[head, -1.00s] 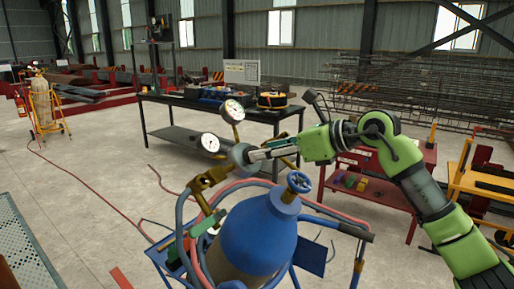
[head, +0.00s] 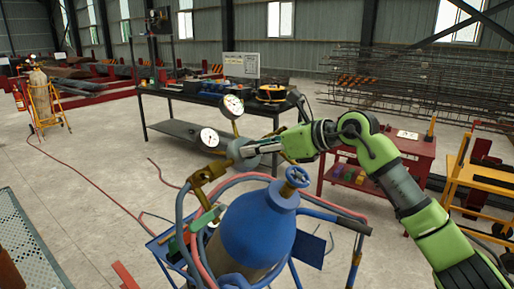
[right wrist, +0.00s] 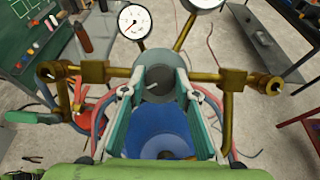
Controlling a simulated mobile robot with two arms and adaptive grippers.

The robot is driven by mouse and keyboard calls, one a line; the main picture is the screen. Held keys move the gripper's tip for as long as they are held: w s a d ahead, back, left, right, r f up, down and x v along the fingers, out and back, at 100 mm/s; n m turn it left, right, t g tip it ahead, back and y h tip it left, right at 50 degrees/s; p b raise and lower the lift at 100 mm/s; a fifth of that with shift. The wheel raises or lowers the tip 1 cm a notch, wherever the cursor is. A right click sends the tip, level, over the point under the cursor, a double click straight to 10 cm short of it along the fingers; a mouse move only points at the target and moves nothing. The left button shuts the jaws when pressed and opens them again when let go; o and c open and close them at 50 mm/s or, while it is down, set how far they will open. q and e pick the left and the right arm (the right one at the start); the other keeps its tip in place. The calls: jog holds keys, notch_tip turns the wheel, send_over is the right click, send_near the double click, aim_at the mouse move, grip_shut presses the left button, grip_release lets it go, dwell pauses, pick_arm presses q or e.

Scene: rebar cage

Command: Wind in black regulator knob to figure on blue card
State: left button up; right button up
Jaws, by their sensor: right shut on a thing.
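The black regulator knob (right wrist: 157,84) is round and dark with a pale mark on its face. It sits on the brass regulator (right wrist: 232,78) above the blue cylinder (head: 250,235). My right gripper (head: 243,150) is shut on the knob, with one finger on each side of it in the right wrist view (right wrist: 158,92). Two white dial gauges, an upper one (head: 231,106) and a lower one (head: 209,138), stand beside the regulator. Their needles are too small to read surely. I cannot make out a blue card with a figure. My left gripper is not in view.
Red and blue hoses (head: 190,235) loop around the cylinder. The cylinder's blue valve handwheel (head: 297,177) stands just below my right arm. A black table (head: 195,95) is behind, and a red bench (head: 405,150) is at the right. Open concrete floor lies at the left.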

jog(key=shift+m, duration=0.3)
jog(key=m+t+b, duration=0.1)
jog(key=m, duration=0.2)
jog(key=shift+h, duration=0.3)
jog(key=m+b, duration=0.1)
jog(key=m, duration=0.2)
jog(key=shift+s+t+h, duration=0.1)
jog(key=shift+t+h, duration=0.2)
jog(key=shift+h, duration=0.1)
jog(key=m+h+b, duration=0.1)
jog(key=m, duration=0.2)
jog(key=shift+a+m, duration=0.1)
jog(key=shift+m, duration=0.3)
jog(key=shift+r+m+h+b, duration=0.1)
jog(key=shift+m+h+b, duration=0.65)
jog(key=shift+m, duration=1.15)
